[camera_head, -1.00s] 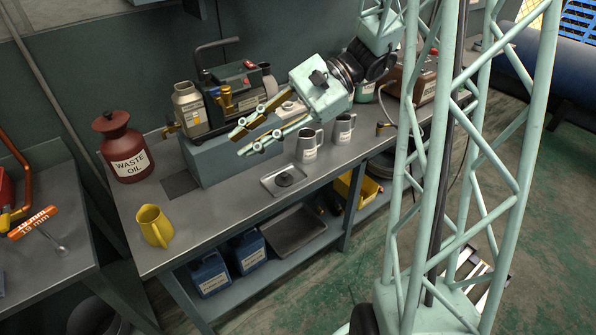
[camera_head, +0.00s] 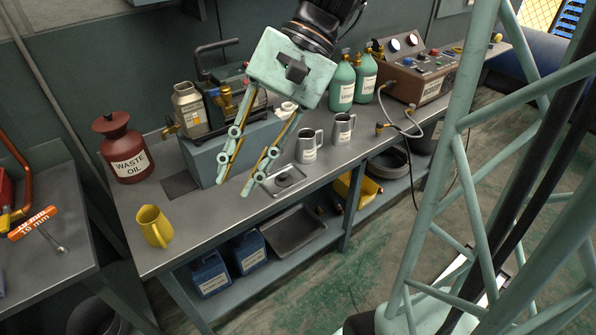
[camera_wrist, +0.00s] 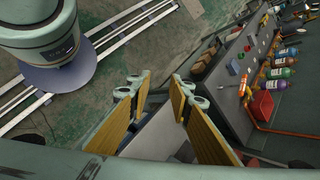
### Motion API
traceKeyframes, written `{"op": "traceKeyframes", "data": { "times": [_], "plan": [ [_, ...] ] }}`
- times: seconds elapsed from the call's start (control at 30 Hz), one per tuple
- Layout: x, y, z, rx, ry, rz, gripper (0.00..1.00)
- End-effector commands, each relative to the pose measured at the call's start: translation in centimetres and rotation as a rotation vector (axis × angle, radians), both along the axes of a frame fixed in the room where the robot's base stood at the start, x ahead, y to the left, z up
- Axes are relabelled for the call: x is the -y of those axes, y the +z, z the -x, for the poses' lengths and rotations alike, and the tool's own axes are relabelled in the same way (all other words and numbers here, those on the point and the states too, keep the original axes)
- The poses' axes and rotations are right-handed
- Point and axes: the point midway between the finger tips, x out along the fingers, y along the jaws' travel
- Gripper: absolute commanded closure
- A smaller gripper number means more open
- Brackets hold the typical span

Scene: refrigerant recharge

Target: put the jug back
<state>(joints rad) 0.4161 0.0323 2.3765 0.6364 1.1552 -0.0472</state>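A yellow jug (camera_head: 153,227) stands upright on the near left end of the grey workbench (camera_head: 185,249). Its spout and open top show in the head view. My gripper (camera_head: 234,187) is over the bench, to the right of the jug and apart from it, pointing down and left. Its fingers are spread with nothing between them. They also show open in the wrist view (camera_wrist: 160,84), where I cannot make out the jug.
A red waste oil can (camera_head: 128,152) stands behind the jug. A dark square patch (camera_head: 181,184) lies on the bench. A pump with a metal canister (camera_head: 188,106) stands behind my gripper. A small tray (camera_head: 302,183) and two metal mugs (camera_head: 307,148) (camera_head: 343,130) are to its right.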

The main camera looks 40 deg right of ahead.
Motion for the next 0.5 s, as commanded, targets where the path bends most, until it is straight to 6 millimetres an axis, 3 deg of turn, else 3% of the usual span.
{"op": "traceKeyframes", "data": {
  "times": [0.5],
  "plan": [
    [-0.3,2.0,5.6,0.152,0.217,0.241,0.81]
  ]
}}
